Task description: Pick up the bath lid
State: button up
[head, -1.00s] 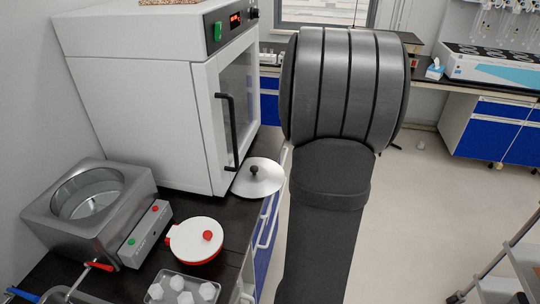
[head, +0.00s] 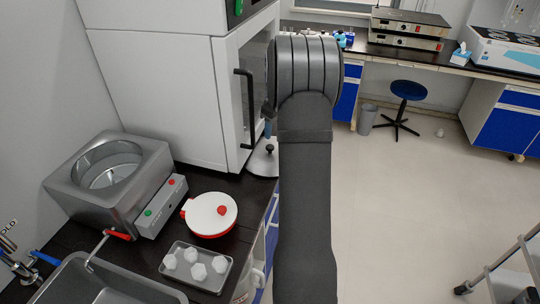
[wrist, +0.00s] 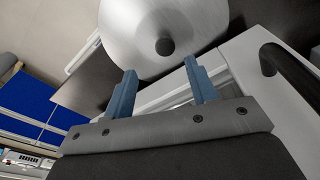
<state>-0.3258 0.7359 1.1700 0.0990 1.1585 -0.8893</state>
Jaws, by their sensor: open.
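The bath lid (head: 259,168) is a round metal disc with a black knob, lying on the dark bench by the white cabinet's front corner. My arm hides its right part in the head view. In the wrist view the lid (wrist: 128,35) fills the top middle, with its knob (wrist: 165,46) upright. My gripper (wrist: 160,66) is open and empty, its two blue fingers apart and pointing toward the lid's near edge. The knob lies beyond the fingertips in that picture, about between their lines. The metal water bath (head: 107,178) stands uncovered at the left.
The white cabinet (head: 165,85) with a black vertical handle (head: 246,122) rises beside the lid; the handle also shows close to the right finger in the wrist view (wrist: 290,75). A white-and-red round pot (head: 207,214) and a tray (head: 196,268) of white pieces sit nearer.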

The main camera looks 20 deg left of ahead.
notch_tip(320, 180, down, 2)
jog(key=shift+a+f, duration=0.1)
jog(key=shift+f, duration=0.05)
jog(key=f, duration=0.2)
jog(key=a+f, duration=0.1)
jog(key=f, duration=0.2)
jog(key=shift+s+a, duration=0.1)
grip_shut()
